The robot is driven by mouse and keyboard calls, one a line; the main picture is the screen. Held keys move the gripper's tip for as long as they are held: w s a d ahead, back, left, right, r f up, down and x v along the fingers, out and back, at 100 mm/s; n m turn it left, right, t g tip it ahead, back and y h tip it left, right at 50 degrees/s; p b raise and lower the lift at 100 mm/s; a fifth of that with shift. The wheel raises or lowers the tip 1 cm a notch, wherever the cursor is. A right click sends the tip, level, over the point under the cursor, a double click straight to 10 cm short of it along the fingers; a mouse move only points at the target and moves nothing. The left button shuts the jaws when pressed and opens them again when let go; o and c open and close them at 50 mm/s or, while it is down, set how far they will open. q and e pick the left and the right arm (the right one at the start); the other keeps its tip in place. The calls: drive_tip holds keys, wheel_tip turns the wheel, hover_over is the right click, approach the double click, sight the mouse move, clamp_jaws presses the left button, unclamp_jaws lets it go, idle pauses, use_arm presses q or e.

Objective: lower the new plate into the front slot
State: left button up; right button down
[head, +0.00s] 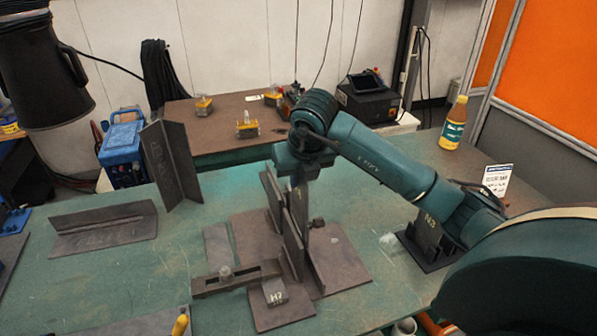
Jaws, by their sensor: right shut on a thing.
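My right gripper (299,178) hangs over the fixture in the middle of the green table, with its jaws pointing down. It is shut on a narrow grey upright plate (300,206), taken to be the new plate. The plate's lower part goes down among the fixture's other upright plates (292,245). I cannot tell whether its lower edge is inside the front slot, because the nearer plates hide it. The fixture's flat brown base (345,268) lies on the table. My left gripper is not in view.
A clamp bar (235,280) and a block marked H7 (274,292) are in front of the plates. Angle pieces stand left (172,165) and lie left (105,228).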

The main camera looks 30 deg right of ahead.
sight(297, 221)
wheel_tip(297, 221, down, 4)
drive_tip(key=b, duration=0.2)
drive_tip(key=shift+f+b, duration=0.2)
drive_tip(key=shift+b, duration=0.15)
drive_tip(key=shift+f+b, duration=0.5)
drive_tip(key=shift+f, duration=0.3)
drive_tip(key=shift+f+b, duration=0.55)
drive_tip(key=shift+f, duration=0.3)
drive_tip(key=shift+f+b, duration=0.95)
drive_tip(key=shift+f, duration=0.1)
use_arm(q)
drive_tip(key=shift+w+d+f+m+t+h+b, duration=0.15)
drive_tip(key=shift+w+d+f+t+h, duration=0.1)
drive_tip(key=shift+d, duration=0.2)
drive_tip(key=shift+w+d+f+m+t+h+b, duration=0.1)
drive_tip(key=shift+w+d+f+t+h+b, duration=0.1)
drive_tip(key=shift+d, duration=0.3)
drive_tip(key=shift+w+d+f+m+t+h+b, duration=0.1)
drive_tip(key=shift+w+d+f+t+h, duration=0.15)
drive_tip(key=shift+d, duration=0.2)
use_arm(e)
drive_tip(key=shift+f, duration=0.5)
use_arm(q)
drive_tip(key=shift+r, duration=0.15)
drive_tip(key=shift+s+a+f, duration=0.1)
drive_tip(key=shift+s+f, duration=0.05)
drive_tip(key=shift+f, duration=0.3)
use_arm(e)
drive_tip(key=shift+f, duration=0.25)
